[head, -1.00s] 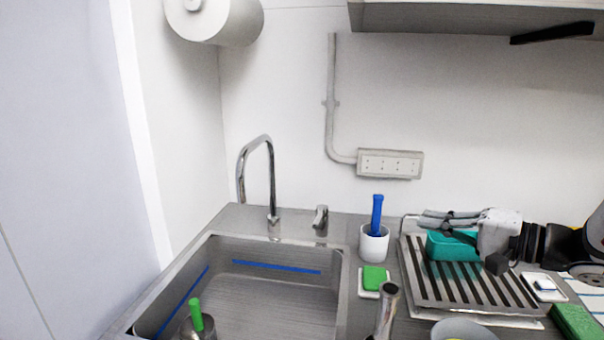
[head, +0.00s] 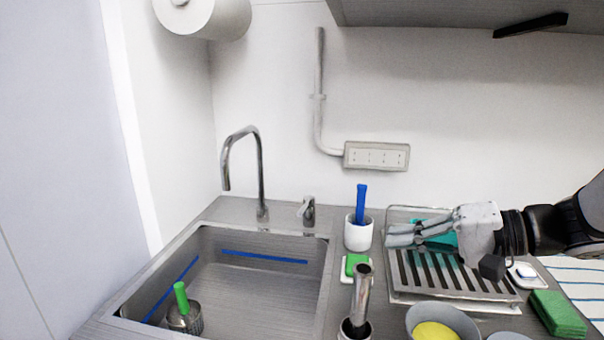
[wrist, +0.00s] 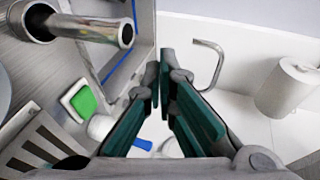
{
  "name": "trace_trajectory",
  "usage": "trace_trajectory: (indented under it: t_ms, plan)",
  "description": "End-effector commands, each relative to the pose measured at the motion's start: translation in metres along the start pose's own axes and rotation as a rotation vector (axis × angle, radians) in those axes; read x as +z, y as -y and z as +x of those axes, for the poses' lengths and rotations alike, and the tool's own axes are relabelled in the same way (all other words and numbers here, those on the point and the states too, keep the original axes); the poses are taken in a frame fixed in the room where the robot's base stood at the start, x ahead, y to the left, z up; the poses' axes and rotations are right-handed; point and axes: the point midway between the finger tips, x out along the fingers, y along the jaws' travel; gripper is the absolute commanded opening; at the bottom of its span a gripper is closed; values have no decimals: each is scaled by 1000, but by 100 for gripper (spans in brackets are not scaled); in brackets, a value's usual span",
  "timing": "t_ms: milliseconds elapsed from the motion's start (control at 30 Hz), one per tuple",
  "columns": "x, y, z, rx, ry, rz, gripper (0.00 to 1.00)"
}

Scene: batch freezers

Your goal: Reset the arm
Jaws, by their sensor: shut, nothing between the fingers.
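My gripper (head: 393,235) reaches in from the right in the head view, pointing left above the drying rack (head: 450,293). In the wrist view its two fingers (wrist: 160,80) come together at the tips, shut with nothing held.
The sink (head: 320,270) is at the left, with a tall faucet (head: 260,175) and a green-handled item (head: 181,298). A metal cylinder (head: 361,295), a grey bowl (head: 412,318) and green sponges (head: 558,313) stand in front. A shelf (head: 440,12) overhangs above; the space between is clear.

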Motion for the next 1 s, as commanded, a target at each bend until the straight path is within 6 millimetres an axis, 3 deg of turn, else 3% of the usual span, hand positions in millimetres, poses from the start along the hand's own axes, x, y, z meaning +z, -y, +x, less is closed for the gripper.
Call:
trace_trajectory:
  t_ms: [267,400,500,700,1000]
  plan:
    - [101,-17,20,275,254,-59,0]
    - [155,-47,11,505,349,-118,0]
    - [181,-72,-4,673,373,-172,0]
    - [201,-109,-34,923,337,-270,0]
    - [200,-140,-69,1147,217,-392,0]
